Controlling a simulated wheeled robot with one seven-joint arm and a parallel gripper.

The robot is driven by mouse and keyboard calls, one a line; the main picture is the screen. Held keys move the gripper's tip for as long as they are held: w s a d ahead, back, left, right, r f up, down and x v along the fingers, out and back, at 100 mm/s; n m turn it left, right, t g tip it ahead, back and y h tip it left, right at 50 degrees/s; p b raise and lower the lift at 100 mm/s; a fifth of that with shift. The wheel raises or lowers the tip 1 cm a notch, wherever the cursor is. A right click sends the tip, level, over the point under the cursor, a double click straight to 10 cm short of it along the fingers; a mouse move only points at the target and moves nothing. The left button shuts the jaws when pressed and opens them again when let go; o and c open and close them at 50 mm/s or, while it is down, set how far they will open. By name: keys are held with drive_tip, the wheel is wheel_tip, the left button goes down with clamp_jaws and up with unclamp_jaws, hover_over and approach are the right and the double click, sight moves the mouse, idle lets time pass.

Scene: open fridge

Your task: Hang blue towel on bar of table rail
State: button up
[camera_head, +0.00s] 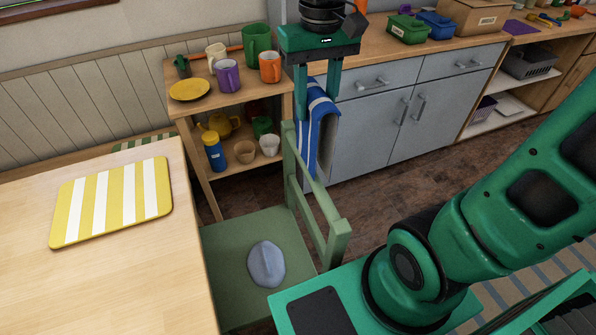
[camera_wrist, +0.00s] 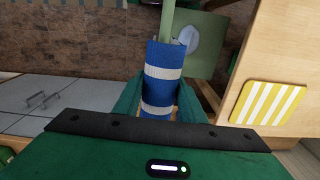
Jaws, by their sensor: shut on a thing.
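The blue towel (camera_head: 310,145) with white stripes is folded and hangs down between the two fingers of my gripper (camera_head: 318,92). My gripper is shut on it from above, beside the green chair's back. In the wrist view the towel (camera_wrist: 158,78) lies between the fingers, lined up with the chair's green top rail (camera_wrist: 167,18). I cannot tell whether the towel touches that rail. The wooden table (camera_head: 110,280) is at the left. I cannot make out a separate rail on it.
A yellow-striped mat (camera_head: 112,203) lies on the table. A shelf with mugs, a yellow plate (camera_head: 189,90) and a blue bottle (camera_head: 214,152) stands behind. Grey cabinets (camera_head: 375,135) are close behind the towel.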

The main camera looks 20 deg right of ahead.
sight(328, 105)
drive_tip(key=shift+s, duration=2.2)
